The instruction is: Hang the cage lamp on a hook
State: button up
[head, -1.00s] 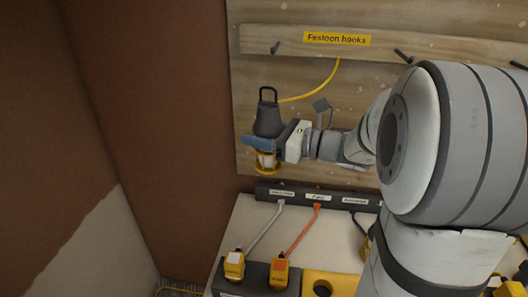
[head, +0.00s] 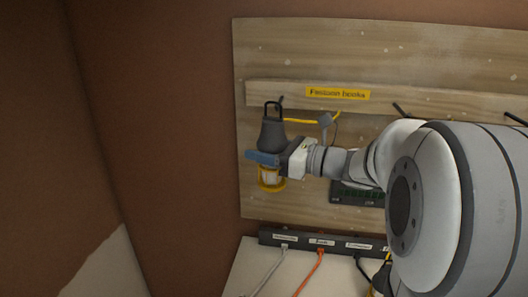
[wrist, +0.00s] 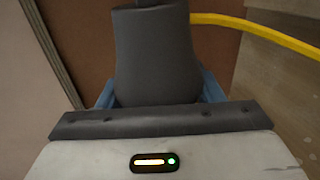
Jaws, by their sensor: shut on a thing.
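The cage lamp (head: 273,135) has a dark grey body, a black loop on top and a yellow cage at its lower end. It is upright in front of the wooden board. My gripper (head: 264,158) is shut on it with blue fingers, just above the cage. The loop overlaps the leftmost hook (head: 281,101) in the head view; I cannot tell whether they touch. More hooks (head: 400,110) stick out of the rail to the right. In the wrist view the lamp's grey body (wrist: 155,55) stands between the blue fingers (wrist: 158,92); the loop's top is out of frame.
A yellow cable (head: 302,121) runs right from the lamp. The rail carries a yellow "Festoon hooks" label (head: 338,94). Below stands a dark socket strip (head: 315,240) with plugged leads. A brown wall (head: 165,120) is at the left. My arm hides the right side.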

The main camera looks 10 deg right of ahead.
jog(key=w+d+f, duration=0.2)
jog(key=w+d, duration=0.1)
jog(key=w, duration=0.4)
jog(key=shift+w, duration=0.3)
dwell(0.7)
jog(key=shift+d, duration=0.1)
dwell(0.4)
jog(key=o, duration=1.3)
jog(key=shift+c, duration=0.2)
jog(key=shift+d, duration=0.1)
